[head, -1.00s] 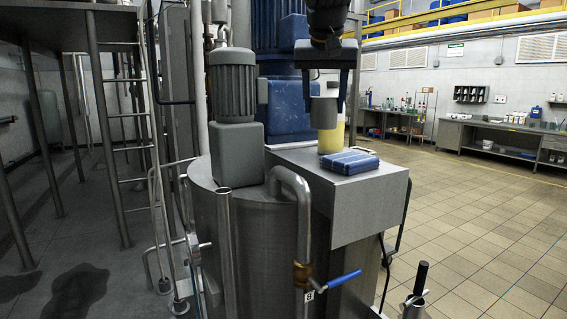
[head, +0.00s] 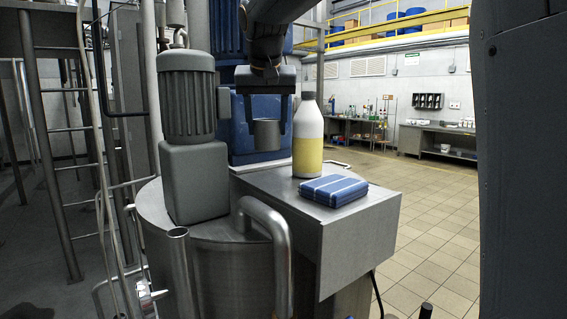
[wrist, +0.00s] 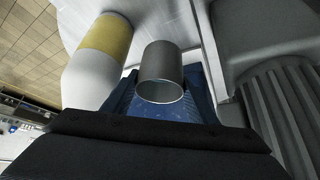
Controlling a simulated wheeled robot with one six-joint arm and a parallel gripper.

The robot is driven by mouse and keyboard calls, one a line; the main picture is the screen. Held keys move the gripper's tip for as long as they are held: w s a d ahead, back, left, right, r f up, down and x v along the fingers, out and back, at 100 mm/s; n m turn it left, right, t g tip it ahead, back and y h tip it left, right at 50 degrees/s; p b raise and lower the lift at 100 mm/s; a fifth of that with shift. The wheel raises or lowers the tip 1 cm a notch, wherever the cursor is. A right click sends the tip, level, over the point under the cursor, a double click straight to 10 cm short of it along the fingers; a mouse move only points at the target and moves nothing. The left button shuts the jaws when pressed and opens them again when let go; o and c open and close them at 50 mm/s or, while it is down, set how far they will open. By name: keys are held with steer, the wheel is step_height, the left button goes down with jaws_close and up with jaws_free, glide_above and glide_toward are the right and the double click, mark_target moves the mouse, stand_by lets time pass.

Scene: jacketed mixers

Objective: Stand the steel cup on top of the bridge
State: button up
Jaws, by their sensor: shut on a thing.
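My gripper (head: 265,128) is shut on the steel cup (head: 266,136), a plain grey cylinder, and holds it about upright. The cup hangs left of a white bottle with a yellow label (head: 308,145), in front of a blue housing. The bridge seems to be the flat-topped steel box (head: 352,240) on the mixer; the cup shows above its back left part, apparently clear of the top. The wrist view shows the cup (wrist: 160,72) with its open rim towards the camera; the finger contact is hard to make out there.
A grey motor (head: 188,130) rises at left, and a bent steel pipe (head: 275,235) stands in front. The box top's front left part is bare. Tiled floor is open at right.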

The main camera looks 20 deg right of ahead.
step_height(320, 180, down, 7)
steer(key=shift+s+f+p, duration=0.1)
steer(key=shift+f+p, duration=0.05)
steer(key=shift+p, duration=0.65)
steer(key=o, duration=1.2)
steer(key=shift+f, duration=0.15)
steer(key=shift+r, duration=0.3)
steer(key=b+v, duration=0.2)
steer(key=v, duration=0.9)
steer(key=shift+s+a+r+b, duration=0.1)
steer(key=shift+s+r+b, duration=0.1)
steer(key=shift+r+b, duration=0.15)
